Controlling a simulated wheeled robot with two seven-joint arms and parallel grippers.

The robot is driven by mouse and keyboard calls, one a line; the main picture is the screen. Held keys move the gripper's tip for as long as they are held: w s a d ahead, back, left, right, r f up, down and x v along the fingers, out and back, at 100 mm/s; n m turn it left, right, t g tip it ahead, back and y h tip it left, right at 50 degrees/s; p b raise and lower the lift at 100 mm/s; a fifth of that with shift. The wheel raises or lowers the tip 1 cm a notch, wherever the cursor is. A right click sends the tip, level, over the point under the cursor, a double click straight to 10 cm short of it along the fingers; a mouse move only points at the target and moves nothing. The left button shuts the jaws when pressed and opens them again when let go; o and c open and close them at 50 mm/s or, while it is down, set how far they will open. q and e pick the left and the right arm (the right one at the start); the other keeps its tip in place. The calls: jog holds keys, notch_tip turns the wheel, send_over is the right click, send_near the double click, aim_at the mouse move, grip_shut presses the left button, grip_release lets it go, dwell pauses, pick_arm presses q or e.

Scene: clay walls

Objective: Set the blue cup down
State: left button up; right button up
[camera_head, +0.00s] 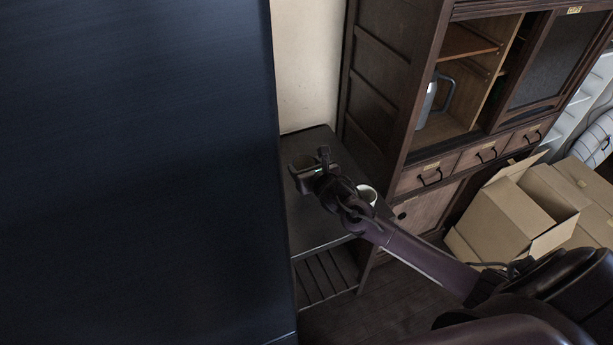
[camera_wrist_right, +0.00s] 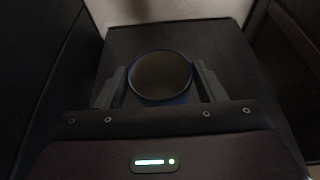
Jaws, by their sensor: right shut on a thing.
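The blue cup (camera_wrist_right: 160,76) shows in the right wrist view, its round open mouth facing the camera and a blue rim around a greyish inside. My right gripper (camera_head: 311,166) is shut on it, one finger on each side. In the head view the gripper and wrist hide most or all of the blue cup. The gripper is over the small dark side table (camera_head: 308,220), whose top also shows around the cup in the wrist view (camera_wrist_right: 222,48). I cannot tell whether the cup's base touches the tabletop. My left gripper is not in view.
A white cup (camera_head: 367,194) stands on the side table near my right wrist. A large dark panel (camera_head: 135,170) fills the left. A wooden cabinet (camera_head: 385,85) with a jug (camera_head: 428,98) stands at the right, with open cardboard boxes (camera_head: 505,215) on the floor. The table's front part is clear.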

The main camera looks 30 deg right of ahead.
notch_tip(320, 180, down, 4)
jog(key=shift+r, duration=0.1)
jog(key=shift+b, duration=0.3)
jog(key=o, duration=1.1)
jog(key=shift+o, duration=0.2)
